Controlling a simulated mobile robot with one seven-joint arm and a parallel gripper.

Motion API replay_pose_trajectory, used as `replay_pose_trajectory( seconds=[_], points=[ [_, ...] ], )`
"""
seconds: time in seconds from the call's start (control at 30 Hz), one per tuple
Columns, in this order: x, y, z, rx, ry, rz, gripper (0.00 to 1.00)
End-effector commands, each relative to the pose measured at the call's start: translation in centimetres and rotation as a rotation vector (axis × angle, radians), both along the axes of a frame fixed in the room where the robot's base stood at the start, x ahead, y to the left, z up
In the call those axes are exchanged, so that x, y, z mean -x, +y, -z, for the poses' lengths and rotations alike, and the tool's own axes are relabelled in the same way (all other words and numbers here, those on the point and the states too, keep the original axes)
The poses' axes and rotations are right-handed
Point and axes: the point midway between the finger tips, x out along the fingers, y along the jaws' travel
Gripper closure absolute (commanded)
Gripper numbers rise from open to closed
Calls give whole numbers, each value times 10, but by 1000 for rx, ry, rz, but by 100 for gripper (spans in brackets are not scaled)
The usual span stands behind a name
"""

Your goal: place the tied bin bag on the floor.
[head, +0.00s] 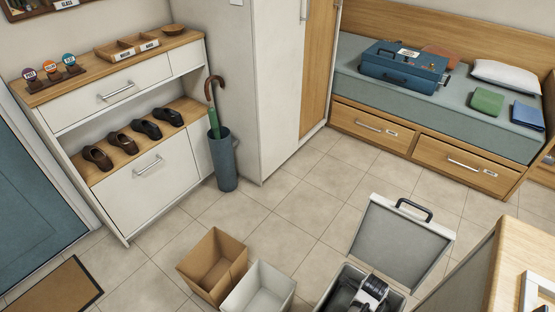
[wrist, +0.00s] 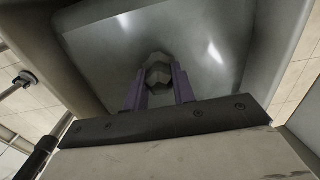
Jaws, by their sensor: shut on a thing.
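My gripper (wrist: 158,88) is down in the open bin (head: 328,292) at the bottom of the head view. In the wrist view its two purple fingers are shut on the grey faceted knot of the tied bin bag (wrist: 153,60). Shiny grey surface spreads around the knot, inside the bin's pale walls. In the head view my dark wrist covers most of the bin's mouth, so the bag is hidden there. The bin's grey lid (head: 398,243), with a black handle, stands raised behind the mouth.
A brown open box (head: 212,262) and a white open box (head: 260,289) stand left of the bin. A wooden-topped unit (head: 480,262) is close on the right. Bare floor tiles (head: 290,205) lie behind them, before the bed drawers. An umbrella stand (head: 222,160) stands by the shoe cabinet.

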Motion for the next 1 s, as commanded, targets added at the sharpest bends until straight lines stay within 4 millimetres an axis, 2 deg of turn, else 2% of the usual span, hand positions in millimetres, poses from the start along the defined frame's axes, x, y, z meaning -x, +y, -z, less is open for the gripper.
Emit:
replay_pose_trajectory(
  seconds=[0.17,0.47,0.67,1.0],
  points=[
    [-1,-2,9,3,-4,1,100],
    [-1,-1,-18,4,-4,0,100],
    [0,3,-44,4,-6,-2,100],
    [0,3,-100,4,-5,0,100]
  ],
)
